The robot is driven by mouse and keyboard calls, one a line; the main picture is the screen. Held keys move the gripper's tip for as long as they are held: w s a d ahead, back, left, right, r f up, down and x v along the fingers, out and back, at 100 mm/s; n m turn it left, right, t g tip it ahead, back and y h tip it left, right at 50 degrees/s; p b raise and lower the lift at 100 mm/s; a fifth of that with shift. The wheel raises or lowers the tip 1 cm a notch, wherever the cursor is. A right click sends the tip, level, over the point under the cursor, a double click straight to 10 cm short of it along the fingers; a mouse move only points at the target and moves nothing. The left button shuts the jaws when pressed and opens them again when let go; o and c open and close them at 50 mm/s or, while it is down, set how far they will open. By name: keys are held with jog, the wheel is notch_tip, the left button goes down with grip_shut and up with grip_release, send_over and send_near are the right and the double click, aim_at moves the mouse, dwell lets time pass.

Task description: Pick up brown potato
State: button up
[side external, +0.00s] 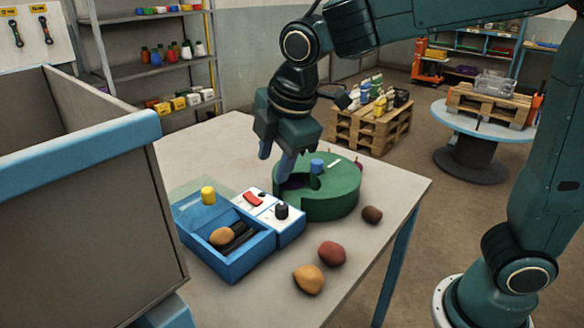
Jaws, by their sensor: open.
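A small dark brown potato (372,214) lies on the table just right of the green round block. A reddish-brown potato (332,253) and a tan-orange potato (309,279) lie nearer the front edge. Another tan-orange potato (222,237) lies in the blue tray (240,265). My gripper (275,160) points down with its fingers apart, at the left back side of the green round block (330,203). The right finger is close to the block's notch, where a dark purple item (293,183) partly shows; I cannot tell whether they touch. No potato is between the fingers.
A white panel with a red switch (253,198) and a black knob (281,211) joins the blue tray. A yellow cylinder (208,194) stands at the tray's back. A large grey bin with a blue rim (80,158) fills the left.

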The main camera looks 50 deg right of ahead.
jog(key=w+a+f+n, duration=0.4)
jog(key=a+n, duration=0.1)
jog(key=a, duration=0.2)
jog(key=shift+a+h, duration=0.3)
jog(key=shift+w, duration=0.1)
send_over(223, 232)
jog(key=s, duration=0.2)
jog(key=shift+a+f, duration=0.2)
jog(key=shift+f, duration=3.8)
jog(key=shift+x, duration=2.6)
jog(key=c, duration=0.7)
